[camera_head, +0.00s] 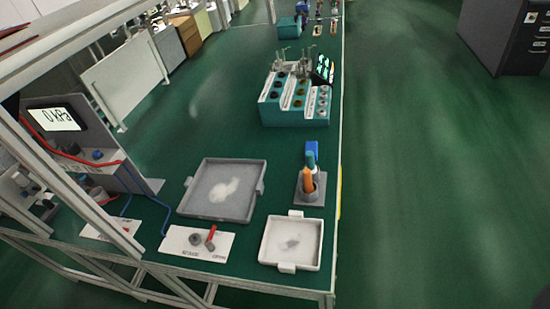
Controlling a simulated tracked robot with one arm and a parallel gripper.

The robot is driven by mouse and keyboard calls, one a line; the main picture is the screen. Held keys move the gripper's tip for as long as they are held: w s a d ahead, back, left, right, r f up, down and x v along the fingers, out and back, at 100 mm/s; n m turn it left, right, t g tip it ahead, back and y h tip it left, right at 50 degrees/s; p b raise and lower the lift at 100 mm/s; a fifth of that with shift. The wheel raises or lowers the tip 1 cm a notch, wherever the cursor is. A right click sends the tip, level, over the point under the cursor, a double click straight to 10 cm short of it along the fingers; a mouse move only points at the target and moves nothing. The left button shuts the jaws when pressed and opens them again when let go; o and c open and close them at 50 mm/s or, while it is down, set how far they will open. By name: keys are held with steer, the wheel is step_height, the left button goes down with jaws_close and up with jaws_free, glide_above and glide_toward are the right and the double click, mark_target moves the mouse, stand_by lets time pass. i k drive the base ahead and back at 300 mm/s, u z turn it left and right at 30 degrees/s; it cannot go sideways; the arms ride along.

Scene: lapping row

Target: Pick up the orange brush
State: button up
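A white tray (265,245) is in front of the holder, and a larger grey tray (238,215) is to its left. A teal rack (268,116) stands behind. A gauge panel (140,185) and metal frame bars (90,205) are at left. Green floor (430,200) lies open at right.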

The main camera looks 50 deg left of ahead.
mark_target(308, 188)
steer(key=u, duration=0.5)
steer(key=i, duration=1)
steer(key=u, duration=0.5)
steer(key=k, duration=0.7)
steer(key=u, duration=0.2)
steer(key=i, duration=0.75)
steer(key=z, duration=0.1)
